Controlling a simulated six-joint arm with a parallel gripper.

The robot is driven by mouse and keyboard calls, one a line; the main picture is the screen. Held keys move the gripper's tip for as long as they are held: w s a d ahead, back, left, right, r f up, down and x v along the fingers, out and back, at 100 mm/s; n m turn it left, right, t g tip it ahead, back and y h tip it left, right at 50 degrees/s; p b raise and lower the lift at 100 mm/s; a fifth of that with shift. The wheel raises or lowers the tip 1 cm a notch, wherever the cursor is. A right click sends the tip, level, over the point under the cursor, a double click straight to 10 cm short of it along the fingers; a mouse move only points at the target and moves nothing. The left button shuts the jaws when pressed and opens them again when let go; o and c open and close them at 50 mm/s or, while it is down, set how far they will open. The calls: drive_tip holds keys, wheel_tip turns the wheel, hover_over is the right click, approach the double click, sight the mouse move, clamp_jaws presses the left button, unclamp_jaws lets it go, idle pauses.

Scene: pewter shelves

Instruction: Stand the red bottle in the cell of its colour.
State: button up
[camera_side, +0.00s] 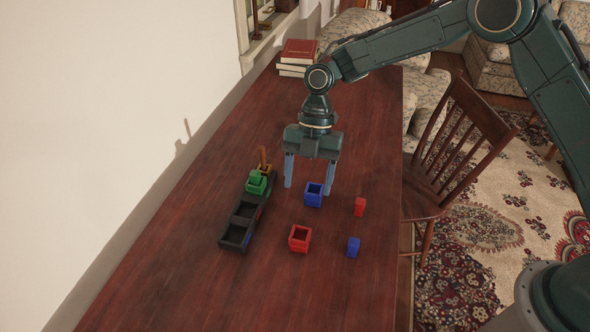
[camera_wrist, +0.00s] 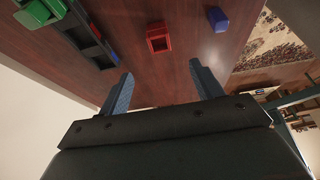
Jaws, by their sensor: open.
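A small upright red block (camera_side: 360,206), the likeliest red bottle, stands on the table near its right edge in the side view; I cannot make out a bottle shape. A red open-topped box (camera_side: 300,238) stands left of it and nearer the camera, and shows in the wrist view (camera_wrist: 158,38). The dark rack (camera_side: 222,244) lies along the left, with a red patch (camera_side: 259,214) on the side of its middle cell. A green piece (camera_side: 257,184) sits in its far cell. My gripper (camera_side: 308,188) is open, fingers down, with nothing held between them.
A blue open-topped box (camera_side: 313,194) is close by the fingertips in the side view. A small blue block (camera_side: 353,246) stands near the right edge. A brown upright piece (camera_side: 263,160) is behind the rack. Books (camera_side: 297,55) lie at the back. The near table is clear.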

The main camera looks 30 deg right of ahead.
hover_over(301, 236)
drive_tip(key=w+d, duration=0.1)
drive_tip(key=shift+d+f, duration=0.15)
drive_tip(key=shift+f, duration=3.55)
drive_tip(key=shift+x, duration=2.6)
drive_tip(key=shift+w, duration=0.15)
drive_tip(key=c, duration=1.2)
drive_tip(key=shift+o, duration=0.2)
drive_tip(key=shift+r, duration=0.15)
wheel_tip(301, 236, up, 20)
